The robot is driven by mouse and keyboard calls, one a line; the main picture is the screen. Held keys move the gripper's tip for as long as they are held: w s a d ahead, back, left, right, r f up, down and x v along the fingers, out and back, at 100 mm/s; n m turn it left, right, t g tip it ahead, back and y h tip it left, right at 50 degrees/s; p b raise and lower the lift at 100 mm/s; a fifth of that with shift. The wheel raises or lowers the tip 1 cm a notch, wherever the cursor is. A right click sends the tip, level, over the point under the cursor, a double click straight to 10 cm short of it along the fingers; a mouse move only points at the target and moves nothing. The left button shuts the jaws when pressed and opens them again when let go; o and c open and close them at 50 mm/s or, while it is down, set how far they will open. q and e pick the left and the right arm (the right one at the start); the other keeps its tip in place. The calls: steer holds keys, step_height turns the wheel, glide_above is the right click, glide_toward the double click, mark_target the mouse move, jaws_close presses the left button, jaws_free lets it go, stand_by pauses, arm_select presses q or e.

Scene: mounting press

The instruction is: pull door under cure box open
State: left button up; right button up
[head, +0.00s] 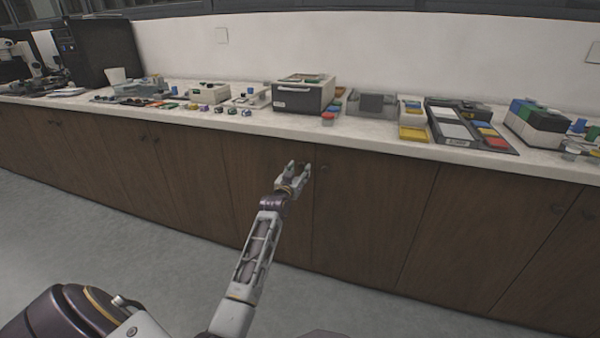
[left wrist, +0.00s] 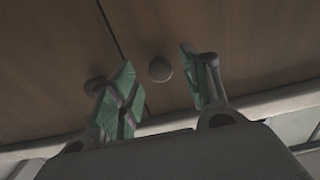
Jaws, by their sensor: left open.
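The box with a dark front and handle (head: 300,97), which appears to be the cure box, stands on the counter. Below it are two brown wooden doors, the left door (head: 268,215) and the right door (head: 365,215), meeting at a vertical seam. My left gripper (head: 295,166) is open in front of the upper right part of the left door. In the left wrist view, a round knob (left wrist: 160,69) shows between the open fingers; I cannot tell if they touch it. A second knob (left wrist: 95,84) shows across the seam, partly behind one finger. My right gripper is not in view.
The pale counter (head: 375,138) overhangs the cabinet row, and its edge runs above my gripper. A red-capped jar (head: 328,118) and a yellow tray (head: 413,133) stand near that edge. The grey floor (head: 130,235) in front of the doors is clear.

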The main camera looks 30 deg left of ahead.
arm_select(q)
steer(key=shift+w+a, duration=0.15)
steer(key=shift+w, duration=0.55)
steer(key=shift+c, duration=0.5)
jaws_close()
